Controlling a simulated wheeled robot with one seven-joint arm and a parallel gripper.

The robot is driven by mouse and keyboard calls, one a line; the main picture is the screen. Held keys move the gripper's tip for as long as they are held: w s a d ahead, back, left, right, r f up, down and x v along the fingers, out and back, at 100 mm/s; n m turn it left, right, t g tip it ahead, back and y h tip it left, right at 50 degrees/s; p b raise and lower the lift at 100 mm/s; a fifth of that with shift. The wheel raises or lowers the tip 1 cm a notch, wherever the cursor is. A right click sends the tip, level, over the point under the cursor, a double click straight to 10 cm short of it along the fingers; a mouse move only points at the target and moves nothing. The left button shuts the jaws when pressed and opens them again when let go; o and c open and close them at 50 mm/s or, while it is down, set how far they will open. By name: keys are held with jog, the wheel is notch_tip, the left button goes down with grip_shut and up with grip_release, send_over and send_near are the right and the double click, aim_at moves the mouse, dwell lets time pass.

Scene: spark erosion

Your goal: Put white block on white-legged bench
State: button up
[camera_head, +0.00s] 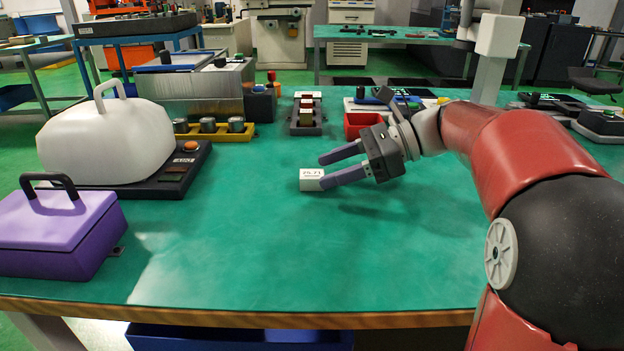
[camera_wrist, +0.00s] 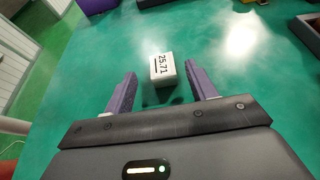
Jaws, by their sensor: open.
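The white block (camera_head: 312,180), marked 25.71, sits on the green top of the near bench (camera_head: 250,240). A pale leg (camera_head: 45,332) of this bench shows at the lower left. My gripper (camera_head: 321,171) is open, low over the bench, with its fingertips close to the block. In the wrist view the block (camera_wrist: 162,70) lies between and slightly beyond the fingertips of my gripper (camera_wrist: 161,76). I cannot tell whether either finger touches it. Another green-topped bench (camera_head: 375,34) with pale grey-green legs stands at the back.
A white lidded case (camera_head: 105,140) and purple box (camera_head: 60,235) stand at the left. A red bin (camera_head: 362,124) and a dark tray (camera_head: 306,118) of small blocks are behind the block. A blue-legged bench (camera_head: 135,42) is farther back. The near bench's front middle is clear.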

aim_at(310, 173)
jog(key=x, duration=0.4)
jog(key=shift+w+a, duration=0.1)
jog(key=shift+a, duration=0.1)
jog(key=shift+c, duration=0.3)
grip_shut()
jog(key=shift+r, duration=0.1)
